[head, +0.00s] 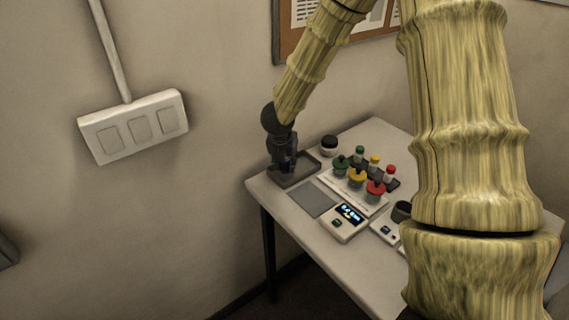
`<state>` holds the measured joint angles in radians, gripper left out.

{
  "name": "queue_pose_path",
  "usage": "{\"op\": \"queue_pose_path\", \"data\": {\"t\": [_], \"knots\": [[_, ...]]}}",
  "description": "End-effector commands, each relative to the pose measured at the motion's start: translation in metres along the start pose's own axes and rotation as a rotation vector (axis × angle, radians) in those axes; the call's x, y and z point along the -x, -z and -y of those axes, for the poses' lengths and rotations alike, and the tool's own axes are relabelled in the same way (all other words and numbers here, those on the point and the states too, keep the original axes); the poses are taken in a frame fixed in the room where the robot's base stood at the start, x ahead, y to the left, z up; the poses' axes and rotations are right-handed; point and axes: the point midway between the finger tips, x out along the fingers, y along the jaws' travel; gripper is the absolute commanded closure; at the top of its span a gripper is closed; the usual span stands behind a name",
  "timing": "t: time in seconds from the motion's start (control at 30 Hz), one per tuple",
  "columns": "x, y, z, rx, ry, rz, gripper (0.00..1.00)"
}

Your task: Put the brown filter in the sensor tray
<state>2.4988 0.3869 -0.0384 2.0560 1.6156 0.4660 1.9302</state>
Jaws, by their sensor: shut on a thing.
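I cannot tell whether the held thing touches the tray floor. No brown filter shows clearly anywhere in the head view. No label shows on the tray, so I cannot tell whether it is the sensor tray.
The table (278,205) also holds a flat grey mat (312,199), a lit display device (346,221), a white rack (350,192) with green, yellow and red knobbed pieces, several capped vials (374,164), a black-topped jar (328,146) and a dark cup (401,211). My arm hides the table's right side.

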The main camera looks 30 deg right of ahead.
Motion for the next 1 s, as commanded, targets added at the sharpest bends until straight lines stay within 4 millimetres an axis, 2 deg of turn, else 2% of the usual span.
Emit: {"op": "queue_pose_path", "data": {"t": [0.23, 0.5, 1.0], "knots": [[-0.006, -0.013, -0.005, 0.001, 0.001, 0.0, 0.9], [-0.034, 0.001, -0.004, 0.002, 0.002, 0.001, 0.9], [-0.042, 0.004, -0.005, 0.0, 0.0, 0.001, 0.9]]}}
